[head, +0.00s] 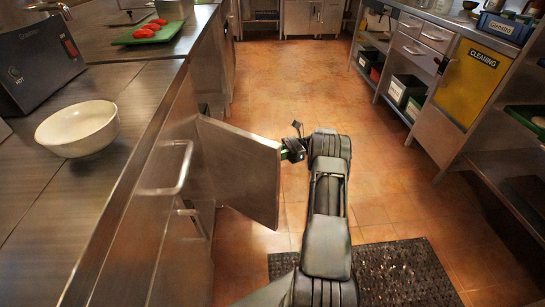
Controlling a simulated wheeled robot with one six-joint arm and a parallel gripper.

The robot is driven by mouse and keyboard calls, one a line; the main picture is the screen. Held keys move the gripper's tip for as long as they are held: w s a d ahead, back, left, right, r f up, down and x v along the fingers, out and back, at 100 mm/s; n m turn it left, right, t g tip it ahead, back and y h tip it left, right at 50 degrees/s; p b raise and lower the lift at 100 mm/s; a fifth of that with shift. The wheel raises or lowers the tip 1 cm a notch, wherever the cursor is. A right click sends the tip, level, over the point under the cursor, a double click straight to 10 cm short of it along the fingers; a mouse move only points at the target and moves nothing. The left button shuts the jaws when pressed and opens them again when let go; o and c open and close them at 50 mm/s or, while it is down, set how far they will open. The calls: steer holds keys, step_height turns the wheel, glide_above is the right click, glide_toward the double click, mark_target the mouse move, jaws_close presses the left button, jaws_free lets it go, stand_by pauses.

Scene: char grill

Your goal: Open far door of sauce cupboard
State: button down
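A steel cupboard door (240,172) on the left counter front stands swung well out into the aisle. No sauce label is readable, so I cannot tell by marking that this is the sauce cupboard. My gripper (291,149) is at the free outer edge of this door, close to its top corner. It is small and partly hidden by my arm, so I cannot tell touching from apart, or whether the fingers are open. The cupboard's inside is hidden behind the door and counter. Nearer on the same front are a bar handle (168,170) and a second handle (194,222).
A white bowl (78,128), a dark box (38,60) and a green board (150,34) with red food are on the left counter. On the right stands a unit with a yellow CLEANING door (468,82). A black mat (405,272) lies below. The tiled aisle (290,85) ahead is clear.

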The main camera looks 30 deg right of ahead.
steer(key=shift+w+a, duration=0.15)
steer(key=shift+w, duration=0.05)
steer(key=c, duration=1.2)
jaws_free()
steer(key=shift+w+a, duration=0.1)
steer(key=shift+a, duration=0.05)
steer(key=shift+o, duration=0.6)
steer(key=shift+d, duration=0.25)
steer(key=r+p, duration=0.1)
steer(key=r, duration=0.1)
steer(key=s+r+p, duration=0.1)
steer(key=r, duration=0.1)
steer(key=shift+a+r, duration=0.1)
steer(key=shift+r, duration=0.2)
steer(key=s+a+r+p, duration=0.4)
steer(key=s+r, duration=0.4)
steer(key=s, duration=0.4)
steer(key=shift+s+r+p, duration=0.25)
steer(key=shift+s+p, duration=0.05)
steer(key=shift+p, duration=0.15)
